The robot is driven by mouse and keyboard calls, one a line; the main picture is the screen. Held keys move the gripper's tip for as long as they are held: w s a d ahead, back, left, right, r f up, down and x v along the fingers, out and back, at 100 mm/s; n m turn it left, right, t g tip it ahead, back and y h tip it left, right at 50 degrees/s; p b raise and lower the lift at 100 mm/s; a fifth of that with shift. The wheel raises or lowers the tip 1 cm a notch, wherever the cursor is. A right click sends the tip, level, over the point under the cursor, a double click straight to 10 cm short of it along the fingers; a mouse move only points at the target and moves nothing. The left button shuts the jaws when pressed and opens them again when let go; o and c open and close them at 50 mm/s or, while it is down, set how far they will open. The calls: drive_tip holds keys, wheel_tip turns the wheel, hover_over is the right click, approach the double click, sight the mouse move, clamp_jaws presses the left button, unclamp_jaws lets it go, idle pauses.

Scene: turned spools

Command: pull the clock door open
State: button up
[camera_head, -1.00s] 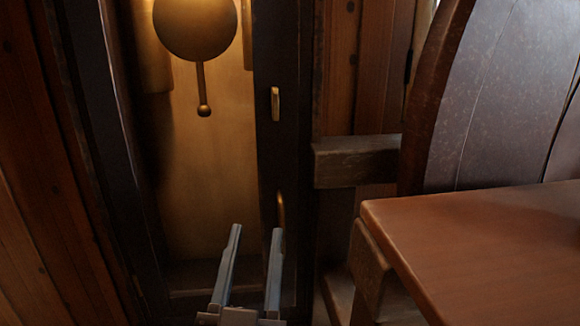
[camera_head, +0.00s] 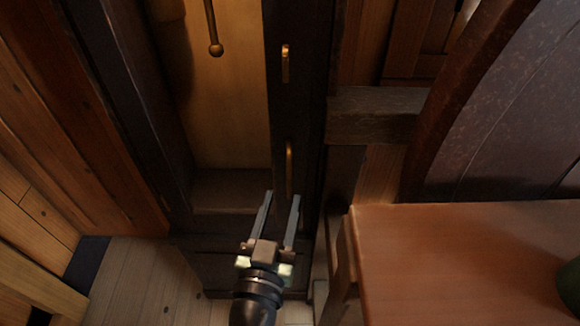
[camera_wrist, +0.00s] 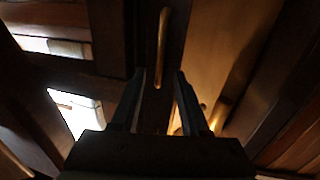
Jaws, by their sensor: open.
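The tall clock case stands at the left centre of the head view, with a dark door frame (camera_head: 300,110) around a lit golden interior (camera_head: 235,110). A pendulum rod end (camera_head: 215,48) hangs inside. A brass handle (camera_head: 289,168) is on the door's right stile, below a smaller brass plate (camera_head: 285,62). My gripper (camera_head: 282,196) is open and empty, its two fingers pointing up toward the handle. In the wrist view the handle (camera_wrist: 161,45) stands upright beyond the fingertips (camera_wrist: 160,75), roughly between them in line. I see no clear contact with it.
A wooden table (camera_head: 460,255) stands close on the right, with a dark curved chair or barrel-like form (camera_head: 520,110) behind it. A wooden beam (camera_head: 375,115) juts out right of the clock. Plank floor (camera_head: 140,280) is free at lower left.

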sight(289, 178)
drive_tip(key=w, duration=0.2)
drive_tip(key=w+d, duration=0.1)
drive_tip(key=w, duration=0.1)
drive_tip(key=w+p, duration=0.1)
drive_tip(key=w, duration=0.2)
drive_tip(key=shift+d, duration=0.25)
clamp_jaws()
idle(1.1)
